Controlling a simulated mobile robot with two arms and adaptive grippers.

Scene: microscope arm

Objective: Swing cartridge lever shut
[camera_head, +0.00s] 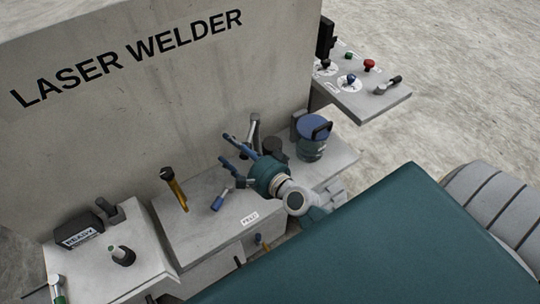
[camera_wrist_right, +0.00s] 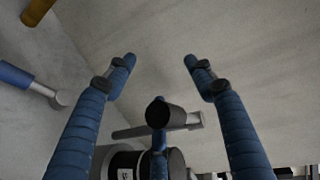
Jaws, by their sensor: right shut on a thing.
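My right gripper (camera_head: 232,153) is over the middle bench of the laser welder, its blue fingers pointing up and left. In the right wrist view its two long fingers (camera_wrist_right: 160,62) stand well apart, on either side of a dark-ended lever (camera_wrist_right: 160,113). The fingers' contact with this lever is hard to make out. A grey upright lever (camera_head: 255,128) stands just behind the fingers in the head view; I cannot tell for sure which lever is the cartridge lever. A blue-handled lever (camera_head: 218,202) is below the gripper, apart from it. My left gripper is out of view.
A yellow-handled lever (camera_head: 176,190) stands left of the gripper. A blue canister (camera_head: 312,140) is close on the right. The tall welder wall (camera_head: 140,100) rises behind. A side panel (camera_head: 385,105) with knobs is at the upper right, and a READY box (camera_head: 78,231) at the lower left.

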